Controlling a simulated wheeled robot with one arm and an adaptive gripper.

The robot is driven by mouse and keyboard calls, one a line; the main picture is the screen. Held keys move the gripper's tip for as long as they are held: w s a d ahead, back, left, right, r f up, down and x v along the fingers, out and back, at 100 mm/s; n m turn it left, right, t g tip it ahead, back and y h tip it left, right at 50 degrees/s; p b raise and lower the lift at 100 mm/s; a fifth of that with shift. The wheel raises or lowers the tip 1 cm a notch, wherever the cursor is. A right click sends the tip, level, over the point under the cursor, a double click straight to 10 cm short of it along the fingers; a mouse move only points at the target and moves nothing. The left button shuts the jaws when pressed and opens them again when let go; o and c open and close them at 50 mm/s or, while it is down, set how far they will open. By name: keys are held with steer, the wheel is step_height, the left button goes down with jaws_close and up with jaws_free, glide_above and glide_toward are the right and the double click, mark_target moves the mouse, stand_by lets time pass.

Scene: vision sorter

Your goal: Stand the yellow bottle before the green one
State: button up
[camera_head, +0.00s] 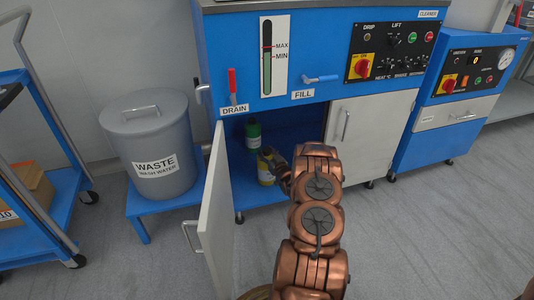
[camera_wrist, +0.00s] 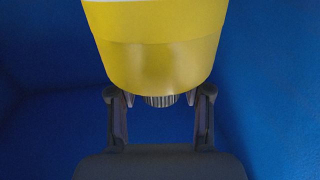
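The yellow bottle (camera_head: 265,176) stands on the cabinet floor behind the open door, in front of the green bottle (camera_head: 253,134). Its upper part is partly covered by my gripper (camera_head: 273,160) in the head view. In the wrist view the yellow bottle (camera_wrist: 158,58) fills the top middle, with a pale band above and a grey ribbed cap below. My gripper (camera_wrist: 160,112) has its two fingers apart, one on each side of the cap. A narrow gap shows between the cap and each finger. The fingertips are partly hidden behind the bottle.
The open cabinet door (camera_head: 215,215) stands out to the left of my arm. The closed right door (camera_head: 362,135) is beside the opening. A waste bin (camera_head: 150,128) sits on a low blue stand at left. Blue cabinet walls (camera_wrist: 270,70) surround the bottle. The floor is clear at right.

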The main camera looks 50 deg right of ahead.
steer(key=shift+o, duration=0.8)
steer(key=shift+r, duration=0.15)
steer(key=p+v, duration=0.3)
steer(key=v, duration=0.9)
